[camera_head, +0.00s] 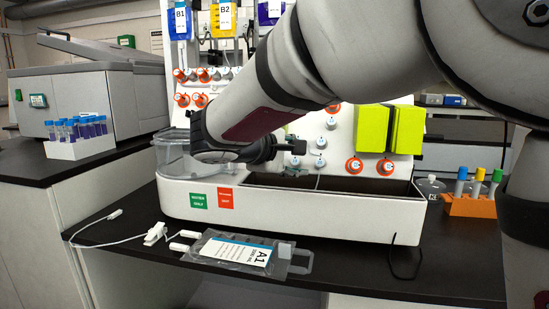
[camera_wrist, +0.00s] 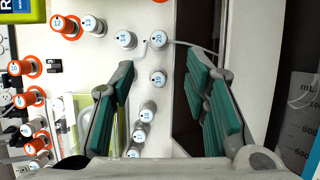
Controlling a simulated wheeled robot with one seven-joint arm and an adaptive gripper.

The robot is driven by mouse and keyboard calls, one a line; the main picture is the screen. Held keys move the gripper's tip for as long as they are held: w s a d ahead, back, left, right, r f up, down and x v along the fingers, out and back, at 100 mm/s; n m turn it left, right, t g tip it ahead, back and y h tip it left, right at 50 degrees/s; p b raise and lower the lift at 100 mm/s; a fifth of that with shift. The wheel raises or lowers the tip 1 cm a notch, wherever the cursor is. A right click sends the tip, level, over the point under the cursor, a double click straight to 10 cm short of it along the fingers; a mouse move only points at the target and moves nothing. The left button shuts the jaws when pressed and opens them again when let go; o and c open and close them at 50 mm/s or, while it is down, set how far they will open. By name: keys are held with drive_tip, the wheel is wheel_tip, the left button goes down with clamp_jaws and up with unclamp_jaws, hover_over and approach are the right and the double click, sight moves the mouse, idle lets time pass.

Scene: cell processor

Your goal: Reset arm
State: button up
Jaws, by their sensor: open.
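My gripper (camera_head: 296,158) is open and empty. In the wrist view, the two teal-padded fingers of my gripper (camera_wrist: 163,70) stand wide apart. The processor's white panel (camera_wrist: 178,110) shows between them, with several numbered white knobs, such as one (camera_wrist: 158,78) between the fingers. A thin white tube runs near the fingertips; whether it touches them I cannot tell.
A clear bag labelled A1 (camera_head: 262,256) with a white tube lies on the dark bench in front. A clear bowl (camera_head: 172,153) is at the processor's left. Yellow-green blocks (camera_head: 408,130) are on the panel. An orange tube rack (camera_head: 470,206) stands right, a white rack (camera_head: 80,148) left.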

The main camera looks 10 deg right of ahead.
drive_tip(key=s+d+f+m+g+y, duration=0.1)
drive_tip(key=s+d+f+m+g, duration=0.1)
drive_tip(key=s+d, duration=0.45)
drive_tip(key=s+d+f+m+g+y, duration=0.1)
drive_tip(key=s+d+f+m+g, duration=0.15)
drive_tip(key=s, duration=0.65)
drive_tip(key=s+d+f+m+g+y, duration=0.1)
drive_tip(key=s+d+m+g, duration=0.2)
drive_tip(key=s+d, duration=0.4)
drive_tip(key=s+a+f+m+g+y, duration=0.1)
drive_tip(key=s+a+f+m+y, duration=0.2)
drive_tip(key=s, duration=0.8)
drive_tip(key=s+a+f+m+g+y, duration=0.1)
drive_tip(key=s+a+f+y, duration=0.35)
drive_tip(key=s, duration=0.65)
wheel_tip(320, 180, up, 29)
drive_tip(key=t+h+p, duration=0.1)
drive_tip(key=t+p, duration=0.2)
drive_tip(key=p, duration=2.5)
drive_tip(key=shift+p, duration=0.35)
